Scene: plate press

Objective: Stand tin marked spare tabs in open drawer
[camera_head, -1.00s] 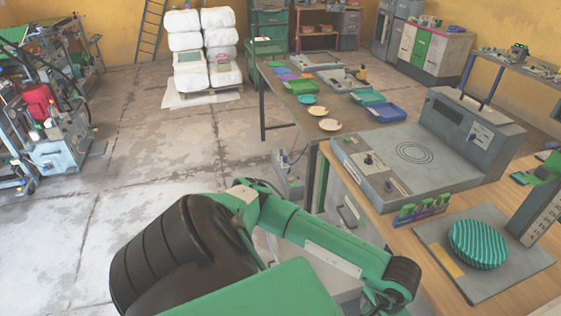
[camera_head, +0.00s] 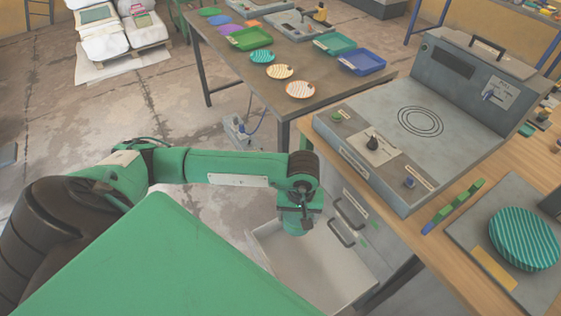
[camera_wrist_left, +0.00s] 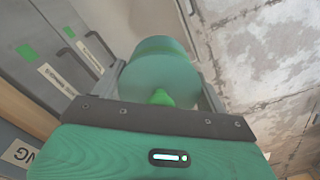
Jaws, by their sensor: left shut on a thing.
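My left gripper (camera_head: 298,207) points down and is shut on a green round tin (camera_head: 293,227). The tin also shows between the fingers in the left wrist view (camera_wrist_left: 157,72). No marking on the tin can be read. The open drawer (camera_head: 318,287) is a pale, shallow tray low beside the bench. In the head view the tin appears over the drawer's back part; its height above the drawer floor is hard to tell. My right gripper is not in view.
Closed drawer fronts with handles (camera_head: 350,215) stand right of the gripper, under the bench. A grey plate press (camera_head: 390,140) and a teal ribbed disc (camera_head: 523,239) sit on the wooden bench. A table with plates and trays (camera_head: 290,95) stands behind.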

